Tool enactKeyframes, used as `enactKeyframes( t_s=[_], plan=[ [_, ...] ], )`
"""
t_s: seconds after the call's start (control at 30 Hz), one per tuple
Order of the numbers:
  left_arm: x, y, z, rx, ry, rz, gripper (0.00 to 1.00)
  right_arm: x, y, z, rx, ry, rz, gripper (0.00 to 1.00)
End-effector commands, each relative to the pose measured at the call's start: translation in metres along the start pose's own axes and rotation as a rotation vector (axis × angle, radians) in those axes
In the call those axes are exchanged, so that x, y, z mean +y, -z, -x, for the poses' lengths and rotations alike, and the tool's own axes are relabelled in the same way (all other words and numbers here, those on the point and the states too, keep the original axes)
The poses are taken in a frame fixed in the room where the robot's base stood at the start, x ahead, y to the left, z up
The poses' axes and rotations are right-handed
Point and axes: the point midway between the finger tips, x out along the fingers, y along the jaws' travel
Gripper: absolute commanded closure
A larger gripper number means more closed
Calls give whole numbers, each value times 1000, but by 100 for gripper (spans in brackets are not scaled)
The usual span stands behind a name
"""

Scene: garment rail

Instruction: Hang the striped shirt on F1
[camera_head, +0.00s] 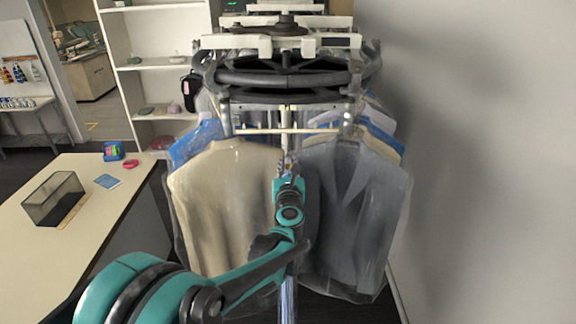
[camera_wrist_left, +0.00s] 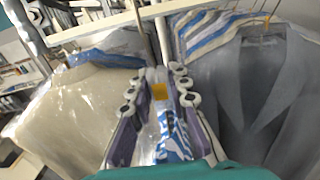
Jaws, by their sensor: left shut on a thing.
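My left gripper (camera_head: 289,172) reaches up to the front of the garment rail, between a cream garment (camera_head: 228,190) and a grey jacket (camera_head: 345,195). In the left wrist view its fingers (camera_wrist_left: 158,95) are closed around the top of a blue-and-white striped shirt (camera_wrist_left: 174,140) in a clear cover. An orange-yellow piece (camera_wrist_left: 158,91) shows between the fingers. A narrow strip of bluish material (camera_head: 288,302) shows below my arm in the head view. The hook of the held hanger is hard to make out. No label reading F1 is legible. My right gripper is not in view.
The rail's dark round frame (camera_head: 285,78) and a pale crossbar (camera_head: 275,131) are above the gripper. More covered garments, including blue-striped ones (camera_wrist_left: 207,36), hang behind. A table (camera_head: 120,215) with a clear box (camera_head: 54,198) stands left; a wall (camera_head: 480,160) is right.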

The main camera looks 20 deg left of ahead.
Motion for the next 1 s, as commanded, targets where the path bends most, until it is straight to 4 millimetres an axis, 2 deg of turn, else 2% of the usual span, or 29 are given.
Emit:
enactKeyframes(
  t_s=[0.8,1.0],
  plan=[
    [0,-9,-34,0,0,0,100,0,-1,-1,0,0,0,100],
    [0,-10,-36,0,0,0,100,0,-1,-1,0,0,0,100]
  ],
)
